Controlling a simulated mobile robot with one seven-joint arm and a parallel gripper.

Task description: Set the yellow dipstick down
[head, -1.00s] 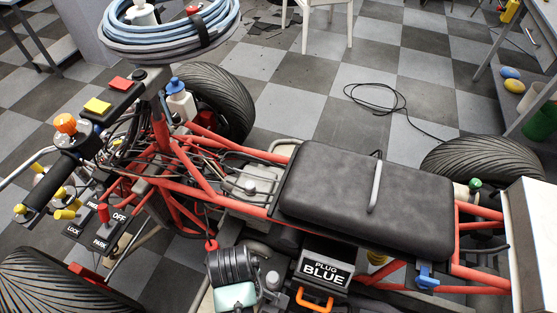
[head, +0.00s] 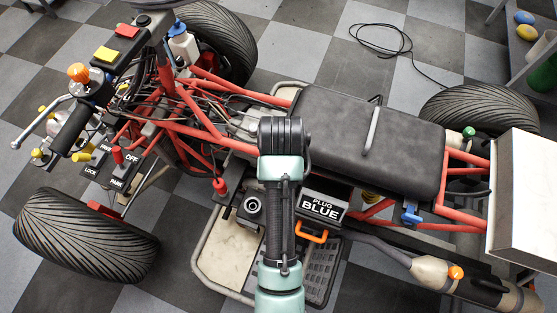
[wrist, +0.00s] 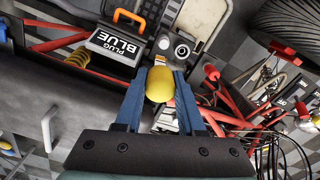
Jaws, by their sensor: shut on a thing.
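In the wrist view my gripper (wrist: 160,82) has its two blue fingers closed on the yellow dipstick (wrist: 160,88), at its rounded yellow knob. The part below the knob is mostly hidden by the knob and fingers. Beyond the fingertips are the grey block with a round dark port (wrist: 182,48) and the black PLUG BLUE box (wrist: 118,45). In the head view my arm reaches up over the middle of the quad, near the seat's edge. The fingers and dipstick are hidden there.
The quad's black seat (head: 365,140) and red frame tubes (head: 215,140) lie close to my arm. The PLUG BLUE box (head: 322,205) with an orange handle is just right of it. A pale footwell panel (head: 228,255) lies left of my arm, partly bare. Handlebars (head: 75,130) stand at left.

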